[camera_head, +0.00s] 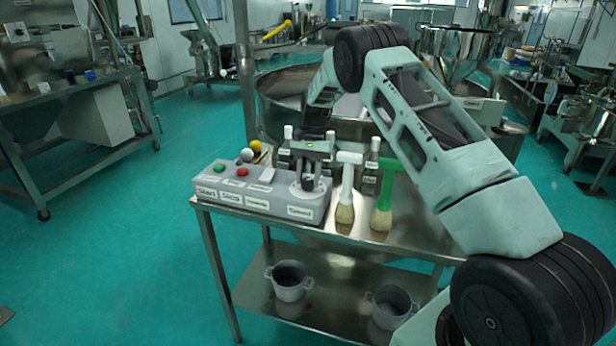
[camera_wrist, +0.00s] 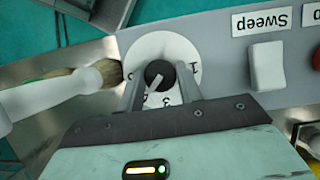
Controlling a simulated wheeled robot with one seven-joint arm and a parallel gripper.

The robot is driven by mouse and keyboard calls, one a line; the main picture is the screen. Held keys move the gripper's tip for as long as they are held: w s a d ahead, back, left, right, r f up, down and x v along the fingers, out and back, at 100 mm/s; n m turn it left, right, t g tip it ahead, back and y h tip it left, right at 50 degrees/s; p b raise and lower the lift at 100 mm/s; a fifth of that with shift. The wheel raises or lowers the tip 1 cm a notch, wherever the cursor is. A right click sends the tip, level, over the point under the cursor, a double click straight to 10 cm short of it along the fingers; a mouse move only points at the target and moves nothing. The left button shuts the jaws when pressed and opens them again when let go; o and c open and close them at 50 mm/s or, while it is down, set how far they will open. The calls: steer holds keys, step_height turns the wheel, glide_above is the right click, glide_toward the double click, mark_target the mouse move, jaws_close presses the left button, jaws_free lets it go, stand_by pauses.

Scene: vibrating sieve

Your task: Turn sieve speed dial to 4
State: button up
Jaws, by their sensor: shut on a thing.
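The grey control box (camera_head: 262,203) stands on the metal table, with the speed dial (camera_head: 296,191) at its right end above a "Speed" label. In the wrist view the dial is a white numbered disc (camera_wrist: 150,45) with a round black knob (camera_wrist: 160,70) at its centre. A white pointer line on the knob points to the lower left of that picture. Some numbers are partly hidden by the fingers, so I cannot tell the exact setting. My gripper (camera_head: 311,172) reaches down over the dial. In the wrist view its fingers (camera_wrist: 160,78) are shut on the knob, one on each side.
Bottles (camera_head: 371,172) stand behind. Green (camera_head: 220,167) and red (camera_head: 242,171) buttons and a white switch (camera_head: 267,175) lie left of the dial.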

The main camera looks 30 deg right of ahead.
steer(key=shift+w+r, duration=0.1)
stand_by(0.3)
steer(key=o, duration=1)
steer(key=b+v, duration=0.1)
steer(key=v, duration=1.6)
steer(key=shift+s+r, duration=0.2)
